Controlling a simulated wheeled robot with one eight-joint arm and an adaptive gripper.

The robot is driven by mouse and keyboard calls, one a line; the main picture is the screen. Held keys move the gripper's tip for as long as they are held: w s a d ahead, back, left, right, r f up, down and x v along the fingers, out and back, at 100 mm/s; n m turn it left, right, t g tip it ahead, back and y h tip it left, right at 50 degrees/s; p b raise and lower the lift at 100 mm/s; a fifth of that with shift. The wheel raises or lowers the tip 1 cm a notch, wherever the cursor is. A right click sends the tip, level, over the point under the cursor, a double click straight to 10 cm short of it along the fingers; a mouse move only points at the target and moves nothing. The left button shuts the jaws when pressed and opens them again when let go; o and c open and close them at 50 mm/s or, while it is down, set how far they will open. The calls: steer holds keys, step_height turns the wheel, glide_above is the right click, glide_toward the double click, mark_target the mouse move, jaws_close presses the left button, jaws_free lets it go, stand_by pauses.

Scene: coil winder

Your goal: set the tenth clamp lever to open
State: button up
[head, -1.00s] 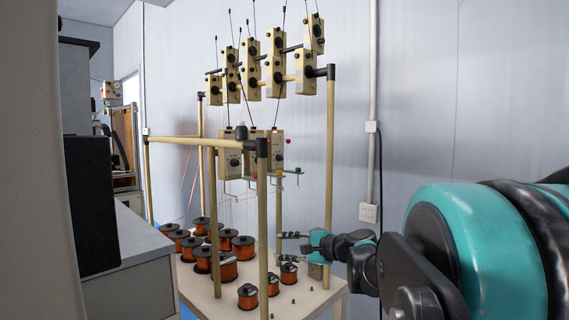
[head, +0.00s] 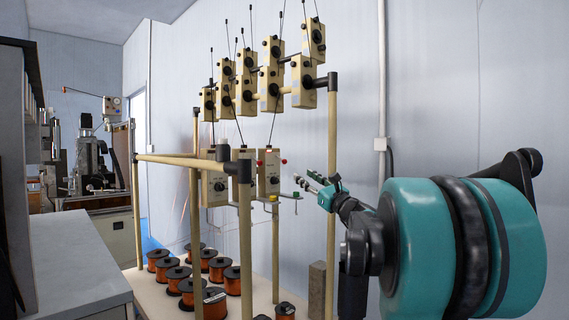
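My gripper (head: 318,184) is at the right of the winder's frame, pointing left, level with the lower control boxes. Its fingers are small here, but they look spread apart with nothing between them. Left of it are a small green knob (head: 296,195) and a yellow knob (head: 273,198) on thin brackets. A red ball knob (head: 284,161) sits on the right side of a beige control box (head: 269,172). Two rows of beige boxes with dark round knobs (head: 302,80) hang above. I cannot tell which part is the tenth clamp lever.
Beige posts (head: 332,190) and a horizontal rail (head: 180,160) frame the winder. Several copper wire spools (head: 211,302) stand on the tabletop below. A grey cabinet (head: 80,270) is at the left.

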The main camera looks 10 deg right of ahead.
mark_target(286, 163)
steer(key=x, duration=1.3)
steer(key=shift+s, duration=0.1)
jaws_close()
